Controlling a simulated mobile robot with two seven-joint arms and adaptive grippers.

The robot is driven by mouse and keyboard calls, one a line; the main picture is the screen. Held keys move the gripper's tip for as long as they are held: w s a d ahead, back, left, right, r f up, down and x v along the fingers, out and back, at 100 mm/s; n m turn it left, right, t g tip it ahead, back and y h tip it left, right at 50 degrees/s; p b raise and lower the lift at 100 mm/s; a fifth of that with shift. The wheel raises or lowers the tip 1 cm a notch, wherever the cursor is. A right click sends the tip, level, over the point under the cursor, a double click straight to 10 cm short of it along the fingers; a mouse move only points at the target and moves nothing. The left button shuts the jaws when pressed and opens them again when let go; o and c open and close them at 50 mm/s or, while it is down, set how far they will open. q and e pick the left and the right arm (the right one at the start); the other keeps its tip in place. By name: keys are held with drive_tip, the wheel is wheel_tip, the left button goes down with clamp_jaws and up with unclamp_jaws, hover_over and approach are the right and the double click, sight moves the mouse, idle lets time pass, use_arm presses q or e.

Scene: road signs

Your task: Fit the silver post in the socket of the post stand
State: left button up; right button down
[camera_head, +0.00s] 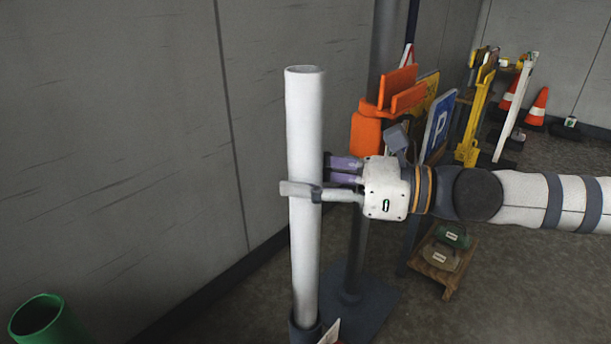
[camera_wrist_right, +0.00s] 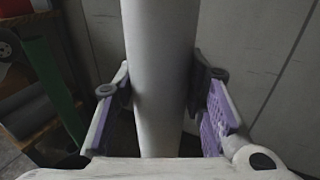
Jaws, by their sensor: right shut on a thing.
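The silver post (camera_head: 304,130) stands upright and looks pale, almost white. My right gripper (camera_head: 315,180) is shut on it around its middle, reaching in from the right. In the right wrist view the post (camera_wrist_right: 160,75) runs between the two purple-padded fingers (camera_wrist_right: 160,95), with a pad against each side. The post's lower end meets a dark grey collar (camera_head: 304,333) at the bottom edge of the head view, which looks like the stand's socket. The rest of the stand is out of frame. How deep the post sits cannot be told. My left gripper is not in view.
A green tube (camera_head: 45,322) stands at the lower left. Behind my gripper are a dark pole on a flat base (camera_head: 352,308), orange boards (camera_head: 397,88) and a blue parking sign (camera_head: 438,125). Traffic cones (camera_head: 538,105) stand farther back right. A grey wall fills the left.

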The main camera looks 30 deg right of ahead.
sight(307, 110)
drive_tip(key=c, duration=0.9)
unclamp_jaws()
drive_tip(key=shift+c, duration=0.2)
drive_tip(key=shift+f, duration=0.1)
wheel_tip(307, 110, up, 10)
drive_tip(key=shift+r, duration=0.1)
